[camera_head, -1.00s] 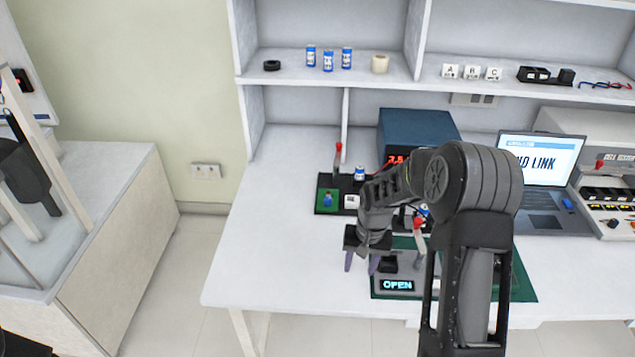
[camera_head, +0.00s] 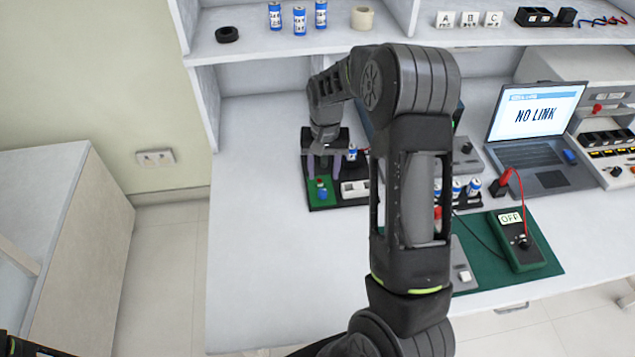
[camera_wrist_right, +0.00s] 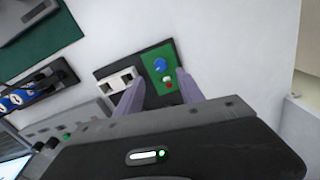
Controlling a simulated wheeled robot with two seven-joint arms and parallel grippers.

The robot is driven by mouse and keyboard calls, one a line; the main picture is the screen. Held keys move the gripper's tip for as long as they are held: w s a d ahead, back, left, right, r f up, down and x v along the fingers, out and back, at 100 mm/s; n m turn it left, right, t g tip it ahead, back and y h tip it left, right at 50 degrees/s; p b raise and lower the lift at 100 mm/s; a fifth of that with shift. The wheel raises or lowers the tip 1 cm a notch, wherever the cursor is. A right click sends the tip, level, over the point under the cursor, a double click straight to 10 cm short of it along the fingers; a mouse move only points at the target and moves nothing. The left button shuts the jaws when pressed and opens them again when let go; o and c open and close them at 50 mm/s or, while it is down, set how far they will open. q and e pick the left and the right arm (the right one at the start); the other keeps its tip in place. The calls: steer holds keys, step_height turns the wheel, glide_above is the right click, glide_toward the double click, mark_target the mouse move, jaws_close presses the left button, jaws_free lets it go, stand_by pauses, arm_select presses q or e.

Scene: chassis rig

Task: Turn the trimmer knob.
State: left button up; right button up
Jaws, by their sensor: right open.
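The trimmer knob looks to be the small blue knob (camera_head: 322,195) on a green board (camera_head: 318,205) at the left end of a dark plate. In the right wrist view the blue knob (camera_wrist_right: 159,64) has a small red part beside it. My right gripper (camera_head: 323,168) is open, with its purple-grey fingers pointing down just above the board. In the right wrist view the fingers (camera_wrist_right: 159,76) lie either side of the knob and red part. They appear apart from the knob; the exact gap is unclear.
A white switch block (camera_head: 355,188) sits right of the knob. A multimeter (camera_head: 517,240) reading OFF lies on a green mat (camera_head: 480,270). A laptop (camera_head: 535,112) shows NO LINK. The shelf (camera_head: 240,45) runs behind. The bench left of the board is clear.

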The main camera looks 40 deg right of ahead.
mark_target(323, 191)
steer(key=shift+f+p, duration=0.8)
steer(key=shift+f, duration=3.15)
steer(key=shift+c, duration=0.5)
jaws_close()
